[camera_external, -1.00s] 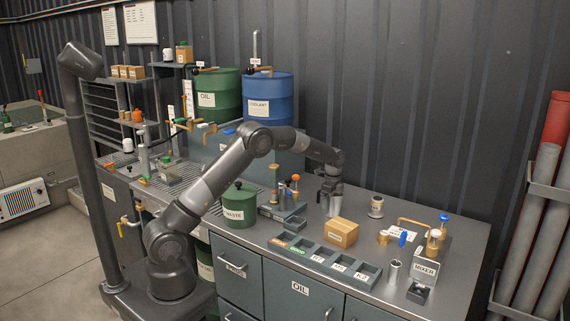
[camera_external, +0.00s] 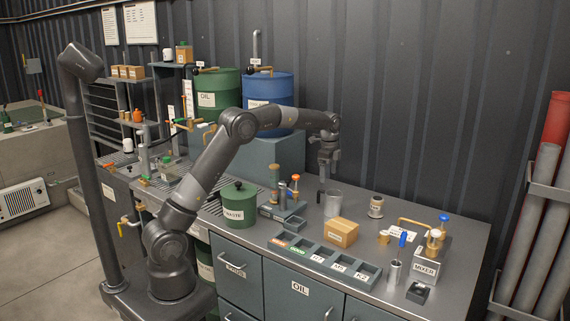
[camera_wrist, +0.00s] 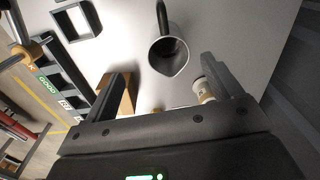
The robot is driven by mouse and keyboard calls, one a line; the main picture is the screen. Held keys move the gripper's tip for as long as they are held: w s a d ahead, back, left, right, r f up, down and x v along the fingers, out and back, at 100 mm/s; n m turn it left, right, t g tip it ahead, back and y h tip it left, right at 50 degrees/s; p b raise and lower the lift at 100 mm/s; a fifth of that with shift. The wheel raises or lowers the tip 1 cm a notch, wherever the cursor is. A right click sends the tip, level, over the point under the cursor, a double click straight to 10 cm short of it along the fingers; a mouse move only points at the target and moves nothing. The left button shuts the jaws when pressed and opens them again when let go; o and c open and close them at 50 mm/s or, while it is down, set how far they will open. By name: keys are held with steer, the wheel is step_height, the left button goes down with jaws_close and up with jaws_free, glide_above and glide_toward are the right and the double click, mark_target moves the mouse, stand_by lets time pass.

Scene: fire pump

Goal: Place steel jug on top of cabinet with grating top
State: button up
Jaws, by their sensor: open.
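The steel jug (camera_external: 333,203) stands upright on the metal worktop, behind the cardboard box. In the wrist view the jug (camera_wrist: 169,57) shows from above, with its dark opening and a dark handle at the top. My gripper (camera_external: 325,177) is above the worktop, just up and left of the jug in the external view, apart from it. The cabinet with the grating top (camera_external: 160,187) is at the left, partly hidden by my arm.
A cardboard box (camera_external: 341,233), a cup-like container (camera_external: 376,206) and a mixer (camera_external: 427,262) are on the worktop. A labelled tray (camera_external: 325,258) lies along the front. A green waste bin (camera_external: 239,204) and a tool holder (camera_external: 283,210) stand left. Oil and coolant drums (camera_external: 267,95) stand behind.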

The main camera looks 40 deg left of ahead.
steer(key=s+a+r+n+t, duration=0.1)
steer(key=s+a+r+n, duration=0.3)
steer(key=s+a+r, duration=0.45)
steer(key=s+a+r+n+t, duration=0.2)
steer(key=s+a+r+n, duration=0.25)
steer(key=s, duration=0.65)
steer(key=s+a+f+n, duration=0.2)
steer(key=s, duration=0.5)
steer(key=s+a+f+n+t, duration=0.1)
steer(key=s+a+f+n, duration=0.1)
steer(key=s, duration=0.5)
steer(key=s+a+f+n+t, duration=0.1)
steer(key=s+a+f+n, duration=0.1)
steer(key=s+n, duration=0.2)
steer(key=s, duration=0.3)
steer(key=shift+s+a+f, duration=0.3)
steer(key=shift+s+a, duration=0.05)
steer(key=shift+a, duration=0.05)
steer(key=shift+o, duration=0.4)
steer(key=shift+n, duration=0.25)
